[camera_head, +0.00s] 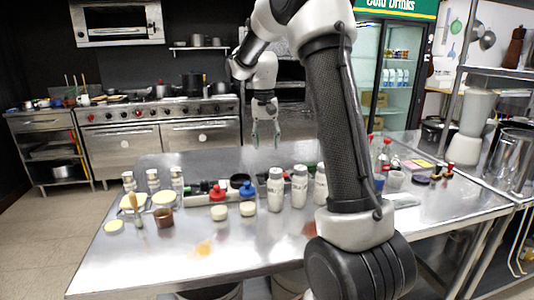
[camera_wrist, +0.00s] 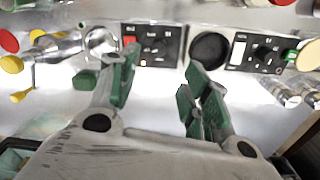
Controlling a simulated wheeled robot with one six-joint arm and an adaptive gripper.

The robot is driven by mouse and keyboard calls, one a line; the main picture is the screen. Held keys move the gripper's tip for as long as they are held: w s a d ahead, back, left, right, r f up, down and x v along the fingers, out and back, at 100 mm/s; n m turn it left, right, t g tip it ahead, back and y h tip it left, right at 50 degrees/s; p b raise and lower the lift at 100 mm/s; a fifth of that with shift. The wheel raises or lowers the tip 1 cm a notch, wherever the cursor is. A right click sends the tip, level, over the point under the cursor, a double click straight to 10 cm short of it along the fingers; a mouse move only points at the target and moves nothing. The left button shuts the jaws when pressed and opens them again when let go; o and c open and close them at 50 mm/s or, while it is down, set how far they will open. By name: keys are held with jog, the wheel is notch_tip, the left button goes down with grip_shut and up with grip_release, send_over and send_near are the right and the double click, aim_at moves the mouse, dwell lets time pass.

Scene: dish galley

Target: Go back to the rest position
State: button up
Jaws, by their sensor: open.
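My gripper (camera_head: 265,132) hangs above the back part of the steel table (camera_head: 245,240), fingers pointing down. In the wrist view my gripper (camera_wrist: 155,92) shows two green fingers spread apart with nothing between them. It touches nothing that I can see. My own arm crosses the head view and hides part of the table's right side.
White bottles (camera_head: 275,189), a red-topped jar (camera_head: 217,193) and a blue-topped jar (camera_head: 247,190) stand mid-table. A brown cup (camera_head: 164,217) is at the left. A blender (camera_head: 472,127) stands at the right.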

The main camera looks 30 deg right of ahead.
jog(key=shift+r, duration=0.3)
dwell(0.4)
jog(key=s+a+r+n+t, duration=0.1)
jog(key=s+a+n, duration=0.1)
jog(key=s, duration=0.8)
jog(key=s+a+r+n+t, duration=0.1)
jog(key=s+a+n+t, duration=0.1)
jog(key=s, duration=0.8)
jog(key=s+a+r+n+t, duration=0.1)
jog(key=s+a+r+n, duration=0.1)
jog(key=s, duration=0.9)
jog(key=shift+a+t+y, duration=0.25)
jog(key=shift+t+y, duration=0.05)
jog(key=shift+r, duration=0.1)
